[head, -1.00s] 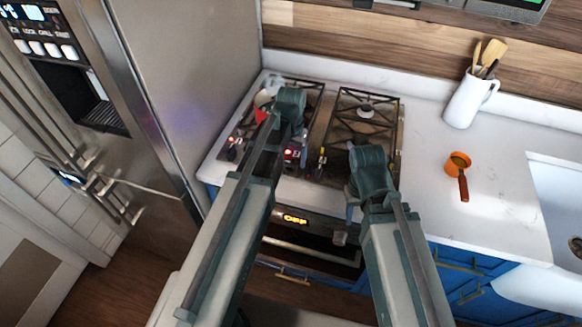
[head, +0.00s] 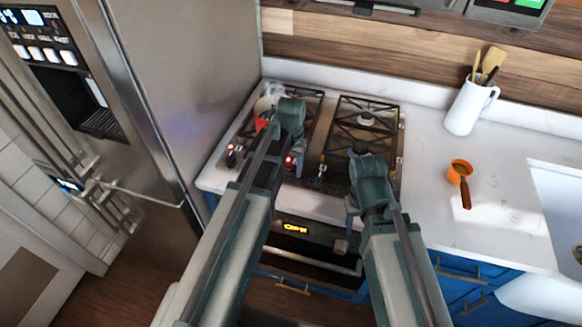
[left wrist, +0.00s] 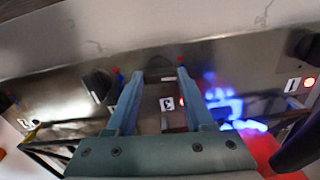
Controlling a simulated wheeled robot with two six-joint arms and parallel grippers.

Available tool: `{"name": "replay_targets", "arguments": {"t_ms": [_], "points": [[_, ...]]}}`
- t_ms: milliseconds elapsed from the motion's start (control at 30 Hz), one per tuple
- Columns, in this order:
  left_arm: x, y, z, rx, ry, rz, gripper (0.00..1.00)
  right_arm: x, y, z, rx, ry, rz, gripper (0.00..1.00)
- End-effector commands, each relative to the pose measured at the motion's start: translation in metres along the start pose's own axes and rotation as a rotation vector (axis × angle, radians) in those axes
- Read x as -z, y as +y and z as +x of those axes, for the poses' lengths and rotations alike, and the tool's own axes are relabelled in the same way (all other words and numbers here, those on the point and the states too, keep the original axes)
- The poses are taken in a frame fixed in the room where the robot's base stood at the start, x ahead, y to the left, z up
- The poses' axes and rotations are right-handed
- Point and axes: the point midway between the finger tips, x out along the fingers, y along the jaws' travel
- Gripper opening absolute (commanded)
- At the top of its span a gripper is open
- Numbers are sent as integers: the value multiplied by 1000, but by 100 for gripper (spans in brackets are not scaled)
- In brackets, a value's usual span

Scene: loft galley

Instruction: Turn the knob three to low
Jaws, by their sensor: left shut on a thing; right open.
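The cooktop's front strip carries knobs with small numbered labels and red lights. In the left wrist view, my left gripper (left wrist: 156,74) has its two fingers on either side of a dark knob (left wrist: 157,66), which is mostly hidden. The label below it (left wrist: 166,103) looks like a 3, and a red light glows beside it. Another dark knob (left wrist: 98,84) stands to the left, outside the fingers. My right gripper (head: 352,208) is open and empty in front of the cooktop's right part.
A red and white pot (head: 263,106) stands on the cooktop's left side, close to my left wrist. The fridge (head: 190,80) is to the left. An orange pan (head: 459,168) and a white utensil jug (head: 466,108) are on the right counter. The oven handle (head: 318,260) is below.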

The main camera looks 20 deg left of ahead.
Motion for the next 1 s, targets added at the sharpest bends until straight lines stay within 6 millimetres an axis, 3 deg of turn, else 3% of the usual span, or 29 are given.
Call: {"name": "replay_targets", "arguments": {"t_ms": [367,1000], "points": [[0,0,0,0,0,147,0,0,0,0,0,0,0,50],[0,0,0,0,0,680,0,0,0,0,0,0,0,50]]}}
